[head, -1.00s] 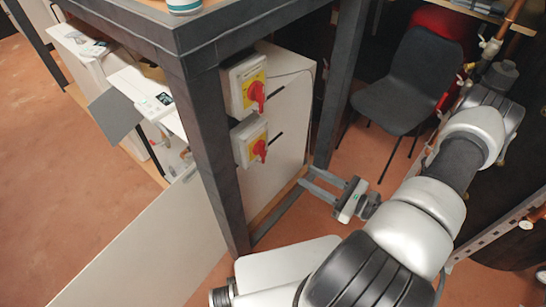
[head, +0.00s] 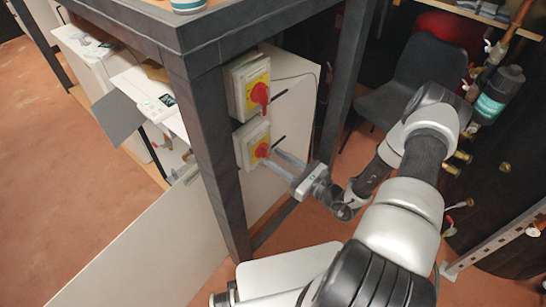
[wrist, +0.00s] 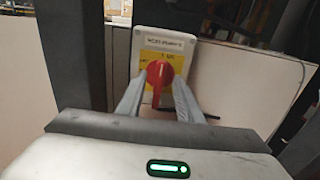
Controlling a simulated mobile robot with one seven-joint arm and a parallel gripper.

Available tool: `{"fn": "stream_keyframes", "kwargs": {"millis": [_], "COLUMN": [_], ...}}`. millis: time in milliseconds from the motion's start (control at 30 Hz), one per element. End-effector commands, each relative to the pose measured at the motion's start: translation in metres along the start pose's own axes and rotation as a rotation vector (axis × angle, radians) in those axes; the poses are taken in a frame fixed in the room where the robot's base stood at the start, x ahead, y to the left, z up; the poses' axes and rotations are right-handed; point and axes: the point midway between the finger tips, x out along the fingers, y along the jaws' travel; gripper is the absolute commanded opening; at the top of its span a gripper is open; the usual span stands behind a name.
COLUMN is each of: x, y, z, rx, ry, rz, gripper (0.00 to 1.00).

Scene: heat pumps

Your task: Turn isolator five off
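Two isolators, grey boxes with yellow plates and red rotary handles, are mounted one above the other in the head view. The lower isolator (head: 251,145) is in front of my gripper (head: 273,157); the upper isolator (head: 248,88) is just above it. In the wrist view the faced isolator (wrist: 162,52) has a label along its top, too blurred to read surely. Its red handle (wrist: 157,76) looks roughly upright. My gripper (wrist: 158,100) is open, with one finger on each side of the handle's lower part. I cannot tell whether the fingers touch it.
A dark table leg (head: 205,150) stands just left of the isolators. A white panel (head: 285,115) is behind them. A dark chair (head: 400,90) stands at the back. Pipes and valves (head: 490,95) are at the right.

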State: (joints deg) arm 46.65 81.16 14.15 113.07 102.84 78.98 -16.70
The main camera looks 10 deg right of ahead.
Motion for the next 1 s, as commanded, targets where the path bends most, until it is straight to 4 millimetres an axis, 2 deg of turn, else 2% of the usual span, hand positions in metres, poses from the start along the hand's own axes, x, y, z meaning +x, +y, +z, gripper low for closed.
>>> {"fn": "stream_keyframes", "kwargs": {"millis": [200, 500, 700, 1000], "x": [0.019, 0.021, 0.020, 0.020], "y": [0.000, 0.000, 0.000, 0.000], "z": [0.000, 0.000, 0.000, 0.000], "rx": [0.000, 0.000, 0.000, -0.021], "ry": [-0.001, 0.000, 0.000, 0.000], "rz": [0.000, -0.001, 0.000, 0.000], "gripper": [0.33, 0.33, 0.00, 0.00]}}
